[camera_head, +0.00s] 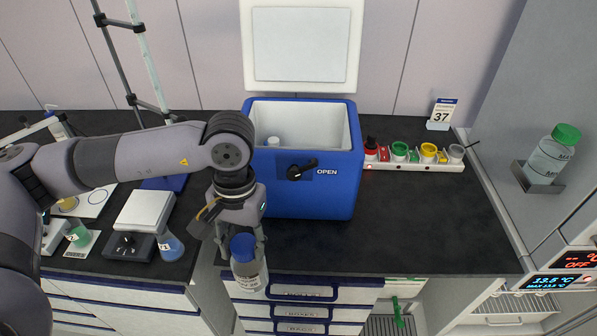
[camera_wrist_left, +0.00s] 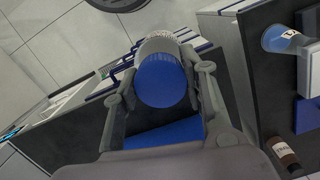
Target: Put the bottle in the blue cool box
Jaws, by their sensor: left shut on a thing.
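A bottle with a blue cap (camera_head: 249,267) is held by my left gripper (camera_head: 240,240), in front of the bench's front edge and above the drawers. In the left wrist view the bottle's blue cap (camera_wrist_left: 161,79) sits between the two fingers of my left gripper (camera_wrist_left: 162,85), which are shut on it. The blue cool box (camera_head: 312,198) stands on the bench behind the gripper. My right gripper is not in view.
A scale (camera_head: 145,211) and a small flask (camera_head: 170,246) stand left of the box. A rack (camera_head: 410,163) of coloured-cap pots is at the back right. A green-capped bottle (camera_head: 551,157) sits on a wall holder. The dark bench (camera_head: 430,230) right of the box is clear.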

